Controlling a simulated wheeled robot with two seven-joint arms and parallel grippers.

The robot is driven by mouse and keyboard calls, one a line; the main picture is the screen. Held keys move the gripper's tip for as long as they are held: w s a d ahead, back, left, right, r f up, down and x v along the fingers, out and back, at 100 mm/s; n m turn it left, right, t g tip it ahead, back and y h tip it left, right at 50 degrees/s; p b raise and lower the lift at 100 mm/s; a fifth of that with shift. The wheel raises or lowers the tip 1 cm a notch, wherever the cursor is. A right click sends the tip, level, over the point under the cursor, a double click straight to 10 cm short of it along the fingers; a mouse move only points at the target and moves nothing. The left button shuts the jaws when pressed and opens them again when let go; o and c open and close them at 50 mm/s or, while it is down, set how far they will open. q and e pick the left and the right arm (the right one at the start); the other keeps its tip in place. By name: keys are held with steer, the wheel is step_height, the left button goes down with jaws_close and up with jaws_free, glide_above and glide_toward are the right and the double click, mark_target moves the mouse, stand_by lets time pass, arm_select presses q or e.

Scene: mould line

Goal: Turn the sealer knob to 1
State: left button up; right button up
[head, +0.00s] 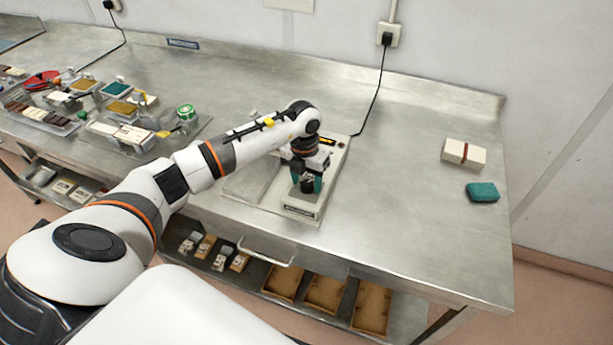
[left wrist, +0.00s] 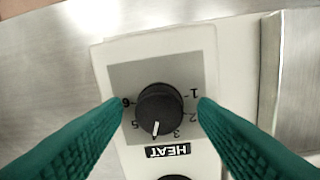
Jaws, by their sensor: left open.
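The sealer (head: 300,209) is a pale machine near the front edge of the steel bench. In the left wrist view its black HEAT knob (left wrist: 160,103) sits on a grey dial plate (left wrist: 120,73). The knob's white pointer line points down in the picture, between the marks 3 and 5. The mark 1 is on the right, beside a fingertip. My left gripper (head: 308,184) points down over the sealer and hides the knob in the head view. Its teal fingers (left wrist: 164,104) are open, one on each side of the knob, with a gap visible on both sides.
A cream block with a brown band (head: 464,153) and a teal sponge (head: 482,192) lie at the right. Several trays, blocks and a green-topped tin (head: 186,112) crowd the left. A black cord (head: 375,95) runs from the wall socket. The right middle of the bench is clear.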

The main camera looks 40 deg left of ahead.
arm_select(q)
steer(key=shift+c, duration=0.3)
steer(key=c, duration=0.9)
